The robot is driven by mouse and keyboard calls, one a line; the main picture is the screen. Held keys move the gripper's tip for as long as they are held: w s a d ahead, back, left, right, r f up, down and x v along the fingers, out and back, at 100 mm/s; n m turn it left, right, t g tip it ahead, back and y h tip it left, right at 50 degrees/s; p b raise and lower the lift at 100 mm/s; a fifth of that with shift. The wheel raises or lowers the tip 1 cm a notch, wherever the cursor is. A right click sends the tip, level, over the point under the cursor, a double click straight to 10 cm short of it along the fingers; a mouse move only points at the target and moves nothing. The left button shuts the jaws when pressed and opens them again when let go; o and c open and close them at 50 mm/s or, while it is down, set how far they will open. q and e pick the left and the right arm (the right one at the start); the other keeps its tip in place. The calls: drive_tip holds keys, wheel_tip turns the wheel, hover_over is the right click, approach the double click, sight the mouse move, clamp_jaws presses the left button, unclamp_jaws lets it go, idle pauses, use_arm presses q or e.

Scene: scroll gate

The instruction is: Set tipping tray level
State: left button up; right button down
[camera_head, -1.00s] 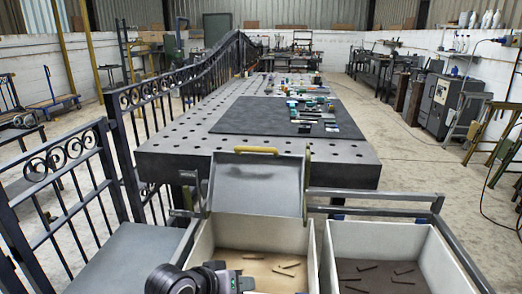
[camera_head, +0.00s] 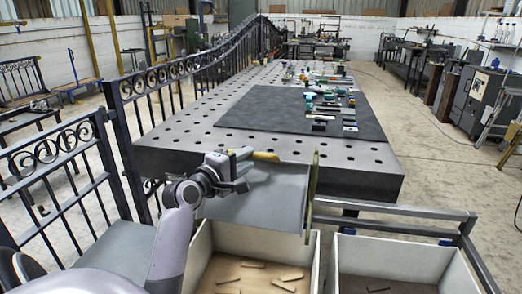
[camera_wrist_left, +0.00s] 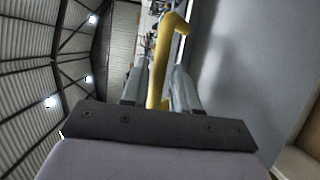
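The tipping tray (camera_head: 258,200) is a grey sheet with a yellow handle (camera_head: 266,157) on its far, upper edge. It slopes, with the far edge high and the near edge low over the left bin. My left gripper (camera_head: 244,166) is at the left part of the handle. In the left wrist view the yellow handle (camera_wrist_left: 157,75) runs between the two fingers and fills the gap, so the gripper looks shut on it. The tray's grey face (camera_wrist_left: 240,60) lies to the right there. The fingers hide part of the handle. My right gripper is out of view.
Below are two pale bins, the left bin (camera_head: 322,262) and the right bin (camera_head: 335,268), with small brown strips inside. A perforated steel table (camera_head: 375,168) with a dark mat (camera_head: 280,117) and tools stands behind. A black railing (camera_head: 68,145) runs along the left.

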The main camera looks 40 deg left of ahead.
use_arm(q)
drive_tip(key=shift+w+a+f, duration=0.1)
drive_tip(key=shift+w+a, duration=0.05)
drive_tip(key=shift+w, duration=1.25)
drive_tip(key=shift+w+a+f, duration=0.1)
drive_tip(key=shift+w, duration=1.3)
drive_tip(key=shift+c, duration=0.3)
clamp_jaws()
